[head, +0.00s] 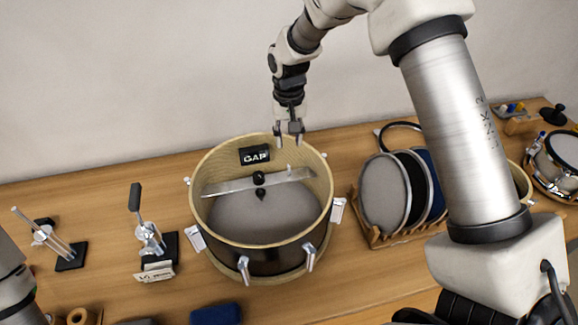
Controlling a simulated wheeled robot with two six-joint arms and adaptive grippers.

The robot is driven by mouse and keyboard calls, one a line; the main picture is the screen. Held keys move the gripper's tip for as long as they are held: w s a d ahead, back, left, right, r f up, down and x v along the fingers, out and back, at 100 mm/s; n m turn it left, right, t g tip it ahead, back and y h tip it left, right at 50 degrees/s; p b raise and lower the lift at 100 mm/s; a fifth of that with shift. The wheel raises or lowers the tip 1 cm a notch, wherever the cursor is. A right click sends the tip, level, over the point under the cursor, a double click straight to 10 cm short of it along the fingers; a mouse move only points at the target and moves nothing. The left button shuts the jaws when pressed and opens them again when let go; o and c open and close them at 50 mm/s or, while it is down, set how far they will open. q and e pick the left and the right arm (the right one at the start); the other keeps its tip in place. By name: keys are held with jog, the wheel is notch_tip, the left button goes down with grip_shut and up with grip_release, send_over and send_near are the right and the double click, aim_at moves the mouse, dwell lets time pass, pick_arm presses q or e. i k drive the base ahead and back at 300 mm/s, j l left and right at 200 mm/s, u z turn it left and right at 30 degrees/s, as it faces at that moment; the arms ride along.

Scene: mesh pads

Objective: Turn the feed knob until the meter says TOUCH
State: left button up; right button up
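A drum shell (206,227) stands open at the top in the middle of the bench, with a grey mesh pad (262,215) inside. A metal bar (215,188) spans the shell and carries a small black knob (259,177), with a dark tip below it. A black meter (254,155) on the inner back wall reads GAP. My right gripper (289,139) points down above the shell's back rim, apart from the knob, with its fingers apart and nothing between them. Only part of my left arm shows at the lower left edge; its gripper is out of view.
A rack (377,238) with several round pads stands to the right of the shell. Two metal stands (150,240) (58,245) are at the left. A blue block (215,314) lies at the front. Another drum (561,152) is at far right. The back left bench is clear.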

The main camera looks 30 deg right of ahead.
aim_at(259, 179)
jog(key=k, duration=1)
